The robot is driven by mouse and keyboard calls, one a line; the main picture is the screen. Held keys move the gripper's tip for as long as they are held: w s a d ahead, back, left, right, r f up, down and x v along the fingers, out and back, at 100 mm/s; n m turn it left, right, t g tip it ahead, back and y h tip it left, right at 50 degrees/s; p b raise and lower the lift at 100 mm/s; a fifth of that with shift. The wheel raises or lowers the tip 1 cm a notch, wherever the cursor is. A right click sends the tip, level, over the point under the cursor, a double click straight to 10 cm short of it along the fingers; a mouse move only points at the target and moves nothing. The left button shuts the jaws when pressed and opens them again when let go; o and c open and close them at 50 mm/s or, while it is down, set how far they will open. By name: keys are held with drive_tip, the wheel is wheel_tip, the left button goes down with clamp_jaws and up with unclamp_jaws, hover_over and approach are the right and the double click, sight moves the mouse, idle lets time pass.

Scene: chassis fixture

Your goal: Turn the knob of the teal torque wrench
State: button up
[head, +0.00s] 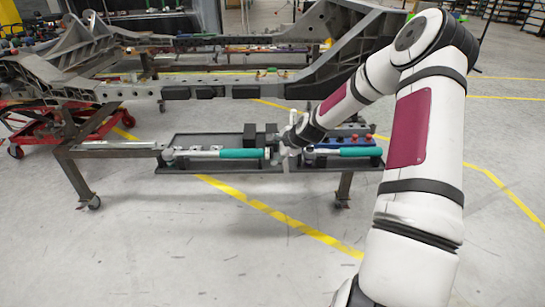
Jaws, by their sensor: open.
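A torque wrench with a teal handle (240,154) lies lengthwise in the left dark tray (215,171). Its silver shaft and head point left, and its handle end points right. My gripper (279,153) is at the right end of this handle, close to the knob (268,153). The gripper is small in the picture and looks open; I cannot tell whether its fingers touch the knob or surround it. A second teal-handled wrench (347,152) lies in the right tray (345,164), with its head to the left.
Dark blocks (250,135) stand behind the left wrench. Red-topped items (368,137) stand in the right tray. A large grey chassis frame (230,88) spans behind the trays. A red jack (95,122) is at left. The floor in front is clear.

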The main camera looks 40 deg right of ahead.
drive_tip(key=shift+x, duration=1.25)
drive_tip(key=shift+c, duration=0.5)
drive_tip(key=c, duration=1)
drive_tip(key=shift+b, duration=0.35)
drive_tip(key=shift+c, duration=0.2)
drive_tip(key=shift+f+b, duration=0.15)
drive_tip(key=shift+b, duration=0.15)
